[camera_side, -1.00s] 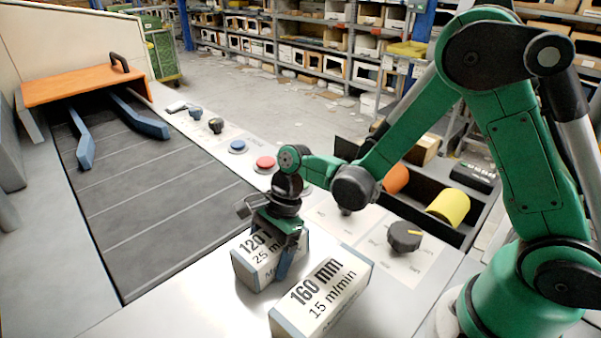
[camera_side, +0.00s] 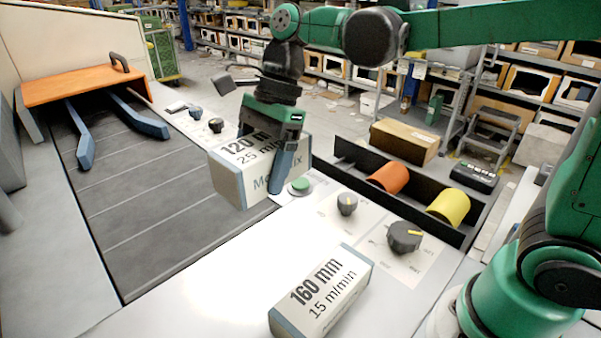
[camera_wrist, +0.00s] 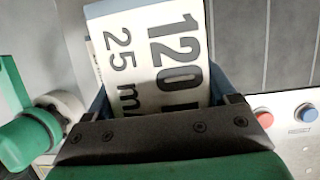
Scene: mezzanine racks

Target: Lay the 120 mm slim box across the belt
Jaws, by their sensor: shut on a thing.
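My gripper (camera_side: 262,152) is shut on the 120 mm slim box (camera_side: 238,182), a white box with blue edges marked "120" and "25 m/min". It holds the box in the air, in the side view over the belt's near right edge and the control panel. In the wrist view the box's label (camera_wrist: 155,62) fills the space between the fingers. The dark grey belt (camera_side: 140,205) runs from the lower left up under the orange cover, with pale lines across it; part of it shows at the upper right of the wrist view (camera_wrist: 290,40).
A 160 mm box (camera_side: 322,290) stands on the bright near deck. Knobs (camera_side: 404,236) and a green button (camera_side: 299,187) line the panel. Two blue guides (camera_side: 138,116) reach over the belt below the orange cover (camera_side: 75,84). A black bin (camera_side: 345,160) holds orange and yellow rolls.

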